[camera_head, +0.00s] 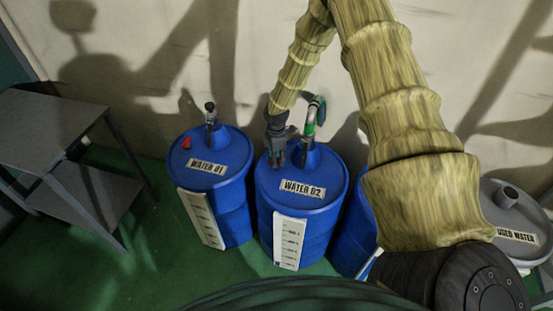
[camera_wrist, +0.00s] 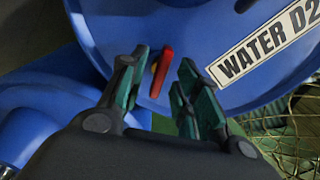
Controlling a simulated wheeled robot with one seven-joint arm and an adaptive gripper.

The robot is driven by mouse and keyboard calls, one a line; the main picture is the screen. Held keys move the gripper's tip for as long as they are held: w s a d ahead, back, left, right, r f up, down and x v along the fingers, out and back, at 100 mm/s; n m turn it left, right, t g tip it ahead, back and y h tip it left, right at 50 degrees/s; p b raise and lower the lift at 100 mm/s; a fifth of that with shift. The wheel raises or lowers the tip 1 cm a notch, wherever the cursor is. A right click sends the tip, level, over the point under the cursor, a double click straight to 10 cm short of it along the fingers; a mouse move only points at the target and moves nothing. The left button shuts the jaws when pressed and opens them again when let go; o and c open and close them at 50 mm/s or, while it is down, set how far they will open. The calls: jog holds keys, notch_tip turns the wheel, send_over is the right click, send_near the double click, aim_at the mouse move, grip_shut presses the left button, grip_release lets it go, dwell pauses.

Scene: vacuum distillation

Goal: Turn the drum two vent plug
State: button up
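The drum labelled WATER 02 (camera_head: 302,222) is blue and stands in the middle of the head view. Its top also fills much of the wrist view (camera_wrist: 205,35). Its vent plug (camera_wrist: 161,72) shows in the wrist view as a red bar with a small yellow part beside it. My gripper (camera_wrist: 156,76) is open, with one finger on each side of the red plug and a visible gap to each. In the head view my gripper (camera_head: 276,158) points down at the left part of the drum top and hides the plug.
The WATER 01 drum (camera_head: 229,195) stands close on the left, with its own red plug (camera_head: 187,143). A pipe fitting (camera_head: 314,122) rises from drum two beside my gripper. A USED WATER drum (camera_head: 515,222) is at the right, and a grey shelf table (camera_head: 45,130) at the left.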

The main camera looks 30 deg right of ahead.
notch_tip(320, 180, up, 11)
jog(key=shift+r, duration=0.15)
dwell(0.4)
dwell(0.5)
jog(key=s+a+f+m, duration=0.1)
jog(key=s+a+f, duration=0.1)
jog(key=a+f, duration=0.1)
jog(key=s+a+f+m, duration=0.1)
jog(key=s+a+f, duration=0.1)
jog(key=s+a, duration=0.1)
jog(key=s+a+f+m+y, duration=0.1)
jog(key=s+a+f, duration=0.2)
jog(key=a, duration=0.1)
jog(key=shift+f, duration=0.3)
jog(key=s+a+f+m, duration=0.4)
jog(key=s+a+f, duration=0.25)
jog(key=s, duration=0.45)
jog(key=s+a+f+m, duration=0.1)
jog(key=s+a+m, duration=0.1)
jog(key=s, duration=0.8)
jog(key=s+a+f+m+h, duration=0.1)
jog(key=s+m, duration=0.4)
jog(key=s, duration=0.5)
jog(key=shift+s+a, duration=0.3)
jog(key=shift+a, duration=0.25)
jog(key=shift+d+m, duration=0.1)
jog(key=shift+m, duration=0.2)
